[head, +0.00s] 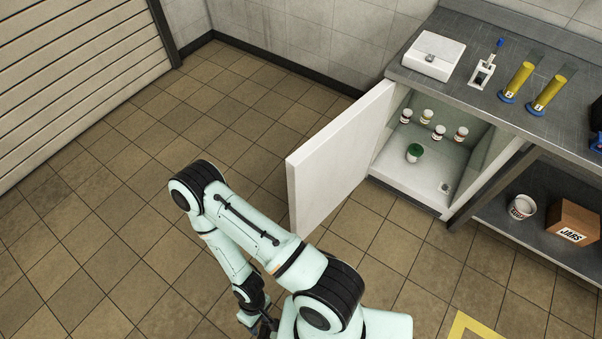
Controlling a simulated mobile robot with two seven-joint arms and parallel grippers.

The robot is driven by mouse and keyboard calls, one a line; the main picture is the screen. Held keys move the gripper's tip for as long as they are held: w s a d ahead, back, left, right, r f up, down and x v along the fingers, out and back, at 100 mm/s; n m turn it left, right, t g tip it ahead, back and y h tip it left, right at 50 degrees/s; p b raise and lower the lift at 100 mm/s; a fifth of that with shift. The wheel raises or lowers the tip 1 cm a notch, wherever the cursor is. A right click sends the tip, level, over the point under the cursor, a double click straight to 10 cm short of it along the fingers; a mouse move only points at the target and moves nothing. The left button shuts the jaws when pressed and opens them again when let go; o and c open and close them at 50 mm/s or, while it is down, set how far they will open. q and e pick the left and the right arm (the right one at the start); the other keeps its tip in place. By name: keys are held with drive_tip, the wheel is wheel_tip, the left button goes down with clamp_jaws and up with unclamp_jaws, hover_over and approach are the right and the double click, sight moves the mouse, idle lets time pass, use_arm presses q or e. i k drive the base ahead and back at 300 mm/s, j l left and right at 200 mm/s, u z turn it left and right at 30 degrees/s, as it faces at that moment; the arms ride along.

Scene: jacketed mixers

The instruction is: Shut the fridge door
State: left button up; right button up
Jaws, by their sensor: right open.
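The white fridge door (338,155) stands wide open, swung out to the left from the fridge (395,180) under the steel counter. The fridge's inside shows several small bottles with red and dark caps, a green-lidded jar (415,153) and a small pale item on its floor. My right arm is bent in front of the door, and its upper link passes close to the door's lower corner in the picture. My right gripper (266,328) is open and low at the bottom edge, below and left of the door and apart from it. Its fingertips are partly cut off. My left gripper is out of view.
The counter (455,88) holds a white scale (433,55), a small stand and two yellow cylinders. A lower shelf at right holds a white tub (522,207) and a cardboard box (565,222). The tiled floor left of the door is clear up to the shutter (75,75).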

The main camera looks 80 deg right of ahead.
sight(321, 173)
drive_tip(key=i+z, duration=0.3)
drive_tip(key=z, duration=0.2)
drive_tip(key=i+z, duration=0.35)
drive_tip(key=z, duration=0.15)
drive_tip(key=i+j+z, duration=0.2)
drive_tip(key=z, duration=0.3)
drive_tip(key=i+z, duration=0.15)
drive_tip(key=z, duration=0.25)
drive_tip(key=i+j+z, duration=0.1)
drive_tip(key=z, duration=0.3)
drive_tip(key=i+j+z, duration=0.15)
drive_tip(key=z, duration=0.25)
drive_tip(key=i+j+z, duration=0.2)
drive_tip(key=z, duration=0.2)
drive_tip(key=i+j+z, duration=0.1)
drive_tip(key=z, duration=0.35)
drive_tip(key=i+j+z, duration=0.25)
drive_tip(key=z, duration=0.25)
drive_tip(key=i+j+z, duration=0.15)
drive_tip(key=z, duration=0.3)
drive_tip(key=j+z, duration=0.15)
drive_tip(key=j, duration=0.15)
drive_tip(key=i+j+z, duration=0.15)
drive_tip(key=j, duration=0.15)
drive_tip(key=j+z, duration=0.3)
drive_tip(key=j, duration=1)
